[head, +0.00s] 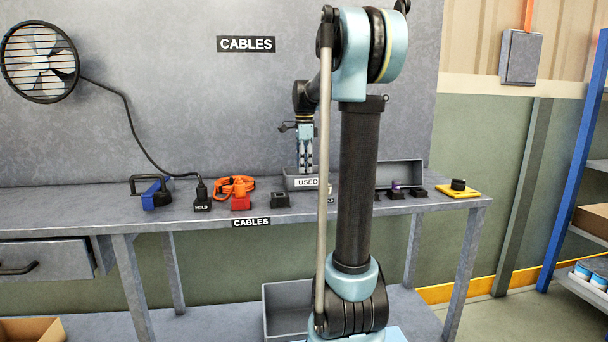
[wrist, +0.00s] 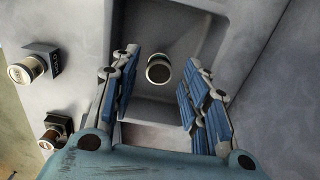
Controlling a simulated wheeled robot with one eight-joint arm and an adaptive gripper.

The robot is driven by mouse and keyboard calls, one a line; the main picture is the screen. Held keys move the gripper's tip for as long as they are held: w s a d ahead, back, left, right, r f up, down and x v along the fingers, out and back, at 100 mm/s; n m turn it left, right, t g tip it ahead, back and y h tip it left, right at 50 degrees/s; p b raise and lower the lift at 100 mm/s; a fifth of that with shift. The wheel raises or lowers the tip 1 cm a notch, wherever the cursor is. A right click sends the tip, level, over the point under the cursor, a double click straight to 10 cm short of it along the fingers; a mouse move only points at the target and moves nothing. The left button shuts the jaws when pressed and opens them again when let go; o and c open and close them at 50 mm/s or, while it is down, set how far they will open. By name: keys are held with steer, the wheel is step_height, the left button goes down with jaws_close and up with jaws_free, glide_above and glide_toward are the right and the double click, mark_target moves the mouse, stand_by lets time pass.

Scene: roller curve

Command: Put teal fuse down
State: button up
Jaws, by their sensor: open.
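My gripper (head: 306,168) points down over the grey bin labelled USED (head: 292,184) on the bench. In the wrist view my gripper (wrist: 157,95) is open, with its blue-padded fingers spread apart. A short cylindrical fuse (wrist: 158,68) with a pale end cap shows between and beyond the fingers, inside the grey bin (wrist: 190,20). Clear gaps show between it and both fingers. Its side looks dark, and I cannot make out a teal colour. The bin wall hides it in the head view.
Two other capped cylinders, one pale (wrist: 22,72) and one brown (wrist: 50,138), sit in dark holders left of the bin. A wall rises behind the bin.

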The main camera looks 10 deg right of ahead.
step_height(320, 180, up, 10)
steer(key=shift+f, duration=0.25)
steer(key=shift+s, duration=0.1)
